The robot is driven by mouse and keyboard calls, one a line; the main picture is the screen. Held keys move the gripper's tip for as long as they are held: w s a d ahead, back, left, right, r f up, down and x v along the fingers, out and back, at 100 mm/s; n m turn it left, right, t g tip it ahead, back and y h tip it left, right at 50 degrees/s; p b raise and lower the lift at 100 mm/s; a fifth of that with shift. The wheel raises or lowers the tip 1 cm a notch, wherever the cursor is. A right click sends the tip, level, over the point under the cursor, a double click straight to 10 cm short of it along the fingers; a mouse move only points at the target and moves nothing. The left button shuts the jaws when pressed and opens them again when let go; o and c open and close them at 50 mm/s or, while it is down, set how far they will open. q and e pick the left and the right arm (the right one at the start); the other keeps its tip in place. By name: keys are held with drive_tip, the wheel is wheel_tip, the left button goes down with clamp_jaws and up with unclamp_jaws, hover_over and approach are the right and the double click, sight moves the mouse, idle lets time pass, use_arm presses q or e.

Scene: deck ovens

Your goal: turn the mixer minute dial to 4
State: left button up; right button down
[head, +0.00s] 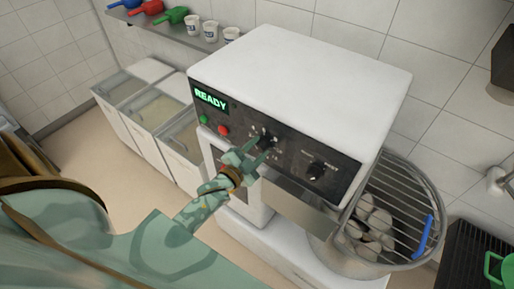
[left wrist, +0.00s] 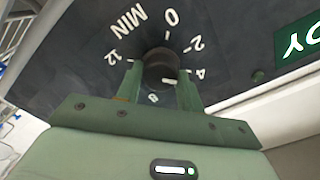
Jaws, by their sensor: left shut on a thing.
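The mixer (head: 300,80) is a white box with a dark sloping front panel. Its black minute dial (head: 267,137) sits mid-panel and shows close up in the left wrist view (left wrist: 160,62), ringed by MIN, 0, 2, 4, 8 and 12. My left gripper (head: 255,150) is shut on the dial, one green finger on each side; the fingers also show in the left wrist view (left wrist: 160,80). My right gripper is out of view.
A READY display (head: 211,98), a green button (head: 203,119) and a red button (head: 223,130) lie left of the dial. A second knob (head: 316,171) is to the right. A caged bowl (head: 395,215) with pale lumps stands at right. Lidded bins (head: 150,105) stand at left.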

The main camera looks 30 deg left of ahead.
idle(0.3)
use_arm(q)
drive_tip(key=o, duration=1)
drive_tip(key=s, duration=0.5)
drive_tip(key=s+a+b, duration=0.1)
drive_tip(key=s, duration=1)
drive_tip(key=shift+s+a+b, duration=0.15)
drive_tip(key=shift+a+b, duration=0.05)
drive_tip(key=shift+b, duration=0.2)
